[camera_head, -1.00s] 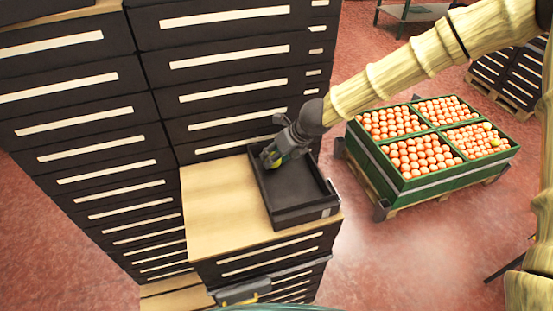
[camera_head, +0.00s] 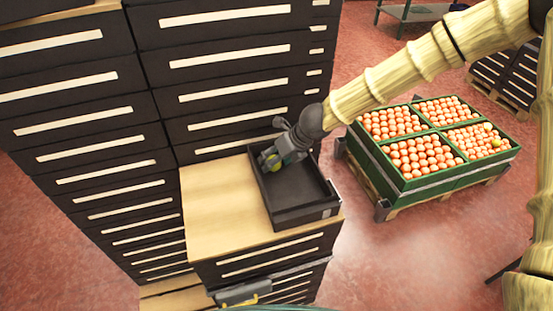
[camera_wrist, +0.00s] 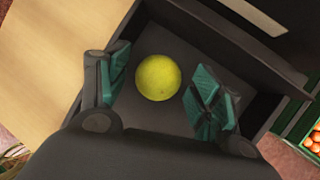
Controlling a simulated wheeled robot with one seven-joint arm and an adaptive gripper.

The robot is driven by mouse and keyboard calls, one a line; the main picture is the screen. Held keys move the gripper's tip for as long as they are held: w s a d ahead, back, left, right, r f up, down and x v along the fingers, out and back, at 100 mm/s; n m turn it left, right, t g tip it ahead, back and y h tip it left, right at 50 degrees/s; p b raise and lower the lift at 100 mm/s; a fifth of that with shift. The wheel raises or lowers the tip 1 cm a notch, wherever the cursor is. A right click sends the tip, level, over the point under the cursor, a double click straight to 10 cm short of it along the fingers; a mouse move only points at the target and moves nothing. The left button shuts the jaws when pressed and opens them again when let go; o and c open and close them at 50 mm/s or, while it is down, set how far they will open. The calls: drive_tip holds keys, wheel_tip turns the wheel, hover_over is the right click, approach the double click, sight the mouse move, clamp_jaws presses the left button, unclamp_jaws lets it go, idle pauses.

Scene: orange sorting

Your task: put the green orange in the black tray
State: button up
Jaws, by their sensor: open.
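The green orange (camera_wrist: 158,77), yellow-green and round, lies in the black tray (camera_wrist: 163,116) in the wrist view, between my gripper's spread fingers. My gripper (camera_wrist: 158,88) is open, with visible gaps between the fruit and both green-padded fingers. In the head view my gripper (camera_head: 270,161) reaches down into the far left part of the black tray (camera_head: 305,215). The green orange (camera_head: 274,167) shows there as a small spot by the fingers, partly hidden by them.
The tray stands on a wooden top (camera_head: 215,205) beside tall black drawer stacks (camera_head: 90,110). A green crate (camera_head: 440,178) of oranges on a pallet stands to the right, with another yellow-green fruit (camera_head: 495,142) in it. The red floor between is free.

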drive_tip(key=v, duration=1.2)
drive_tip(key=shift+r, duration=0.1)
